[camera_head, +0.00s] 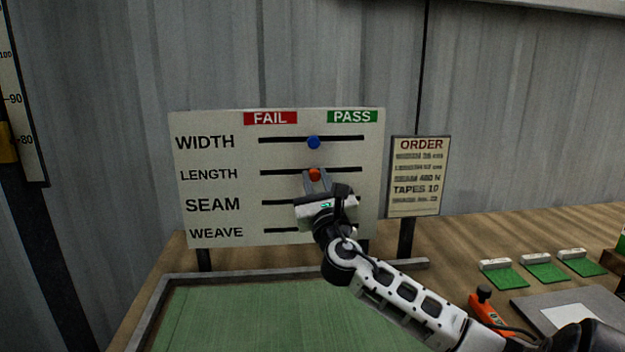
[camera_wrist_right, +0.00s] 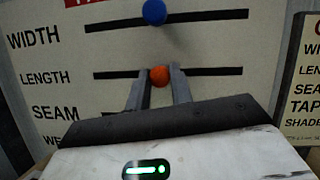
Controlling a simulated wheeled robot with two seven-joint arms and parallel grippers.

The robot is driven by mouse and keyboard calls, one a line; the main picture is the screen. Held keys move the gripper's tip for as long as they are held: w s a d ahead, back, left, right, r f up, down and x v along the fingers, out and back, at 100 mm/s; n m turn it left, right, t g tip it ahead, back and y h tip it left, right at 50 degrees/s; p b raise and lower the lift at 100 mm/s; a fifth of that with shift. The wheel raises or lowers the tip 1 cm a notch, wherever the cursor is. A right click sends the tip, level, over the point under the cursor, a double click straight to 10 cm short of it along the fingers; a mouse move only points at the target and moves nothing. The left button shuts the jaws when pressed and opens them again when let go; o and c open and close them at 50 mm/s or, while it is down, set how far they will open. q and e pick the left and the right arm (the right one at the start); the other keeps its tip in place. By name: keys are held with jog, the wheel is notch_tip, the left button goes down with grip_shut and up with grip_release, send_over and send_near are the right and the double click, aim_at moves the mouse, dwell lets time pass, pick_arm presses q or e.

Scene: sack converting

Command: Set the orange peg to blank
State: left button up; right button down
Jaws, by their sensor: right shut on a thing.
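The orange peg (camera_head: 314,175) sits in the LENGTH slot of the white board (camera_head: 215,120), about midway between the FAIL and PASS ends. It also shows in the right wrist view (camera_wrist_right: 159,76). My right gripper (camera_head: 317,178) reaches up to the board and is shut on the orange peg, one finger on each side. The wrist view shows both fingertips beside the peg. My left gripper is not in view. The SEAM and WEAVE slots are partly hidden behind my right gripper and arm.
A blue peg (camera_head: 313,142) sits mid-slot in the WIDTH row, just above. An ORDER sign (camera_head: 419,160) stands right of the board. A green mat (camera_head: 230,318) with a grey rim lies below. Several green pads with pale blocks and an orange tool (camera_head: 484,308) lie at right.

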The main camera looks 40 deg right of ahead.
jog(key=c, duration=1.2)
grip_release()
jog(key=shift+a, duration=0.1)
jog(key=shift+c, duration=0.2)
jog(key=b+v, duration=0.3)
jog(key=v, duration=1.3)
